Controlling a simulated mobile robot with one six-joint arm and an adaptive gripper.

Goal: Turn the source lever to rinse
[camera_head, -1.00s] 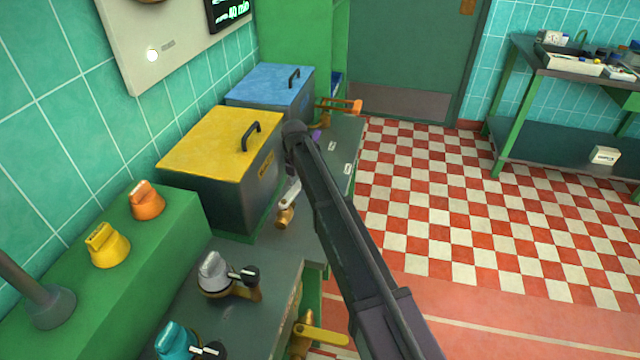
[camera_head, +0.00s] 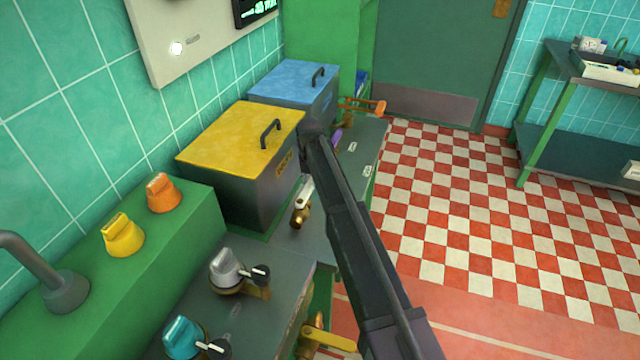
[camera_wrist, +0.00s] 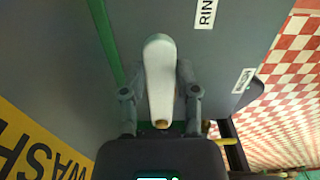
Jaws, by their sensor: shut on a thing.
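The source lever (camera_head: 304,194) has a pale handle on a brass valve, on the grey counter in front of the yellow-lidded tank. In the wrist view the pale handle (camera_wrist: 160,75) runs from a brass pivot at the bottom up between the two fingers. My gripper (camera_wrist: 160,95) is shut on the handle, one finger on each side. A partly cut-off label starting "RIN" (camera_wrist: 206,12) lies on the counter beyond the handle's tip, to the right. A smaller label (camera_wrist: 243,80) is to the right, too blurred to read. My arm hides most of the gripper in the head view.
The yellow-lidded tank (camera_head: 235,140) and blue-lidded tank (camera_head: 298,82) stand along the wall. An orange-handled valve (camera_head: 365,107) is beyond. Grey (camera_head: 228,270) and teal (camera_head: 183,337) knobs are nearer. The checkered floor (camera_head: 470,200) at right is clear.

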